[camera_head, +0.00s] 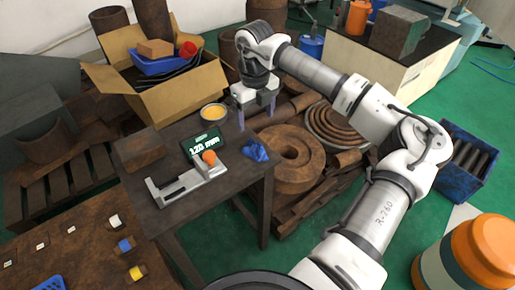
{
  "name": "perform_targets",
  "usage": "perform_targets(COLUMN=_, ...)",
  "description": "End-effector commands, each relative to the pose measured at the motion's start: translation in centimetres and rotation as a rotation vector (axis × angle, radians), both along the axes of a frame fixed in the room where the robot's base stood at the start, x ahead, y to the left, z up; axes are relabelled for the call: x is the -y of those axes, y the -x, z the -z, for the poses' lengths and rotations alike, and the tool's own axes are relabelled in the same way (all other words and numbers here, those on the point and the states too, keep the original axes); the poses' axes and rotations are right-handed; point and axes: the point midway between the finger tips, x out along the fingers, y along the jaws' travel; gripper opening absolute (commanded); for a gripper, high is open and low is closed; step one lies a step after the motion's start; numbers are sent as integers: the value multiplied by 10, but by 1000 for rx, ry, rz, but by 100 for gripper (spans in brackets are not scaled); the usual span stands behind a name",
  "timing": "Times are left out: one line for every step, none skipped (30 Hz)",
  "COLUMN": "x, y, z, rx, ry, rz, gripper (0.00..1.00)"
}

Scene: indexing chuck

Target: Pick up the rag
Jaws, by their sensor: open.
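The rag looks to be the crumpled blue cloth (255,150) near the right edge of the dark worktable (232,182). My gripper (257,118) is above and slightly behind the rag, pointing down. Its two fingers are apart with nothing between them. The rag lies below the fingers and does not touch them in this view.
On the worktable are a grey caliper-like device (183,188) with an orange knob, a display (203,142) reading "120 mm", a bowl of yellow contents (213,113) and a brown block (140,150). A cardboard box (170,95) stands behind. Rusty rings (287,160) stand right.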

Motion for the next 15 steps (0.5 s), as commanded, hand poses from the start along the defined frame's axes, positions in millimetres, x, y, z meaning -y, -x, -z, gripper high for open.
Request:
perform_targets(x=-1, y=1, z=11, rx=-4, ry=-4, rz=0, gripper=76)
perform_targets(x=-1, y=1, z=17, rx=-3, ry=-4, rz=-1, gripper=76)
perform_targets(x=-1, y=1, z=25, rx=-4, ry=-3, rz=-1, gripper=76)
perform_targets(x=-1, y=1, z=30, rx=-4, ry=-4, rz=-2, gripper=76)
perform_targets(x=-1, y=1, z=35, rx=-2, ry=-5, rz=-1, gripper=76)
perform_targets(x=-1, y=1, z=41, rx=-3, ry=-5, rz=-1, gripper=76)
perform_targets(x=-1, y=1, z=45, rx=-2, ry=-5, rz=-1, gripper=76)
perform_targets(x=-1, y=1, z=49, rx=-2, ry=-5, rz=-1, gripper=76)
perform_targets(x=-1, y=1, z=52, rx=-2, ry=-4, rz=-1, gripper=76)
perform_targets(x=-1, y=1, z=54, rx=-1, ry=-4, rz=-2, gripper=76)
perform_targets(x=-1, y=1, z=55, rx=-1, ry=-4, rz=-2, gripper=76)
perform_targets(x=-1, y=1, z=57, rx=-1, ry=-4, rz=-2, gripper=76)
perform_targets(x=-1, y=1, z=59, rx=-1, ry=-4, rz=-2, gripper=76)
perform_targets(x=-1, y=2, z=61, rx=-1, ry=-5, rz=-2, gripper=76)
perform_targets(x=-1, y=3, z=65, rx=-2, ry=-6, rz=-2, gripper=76)
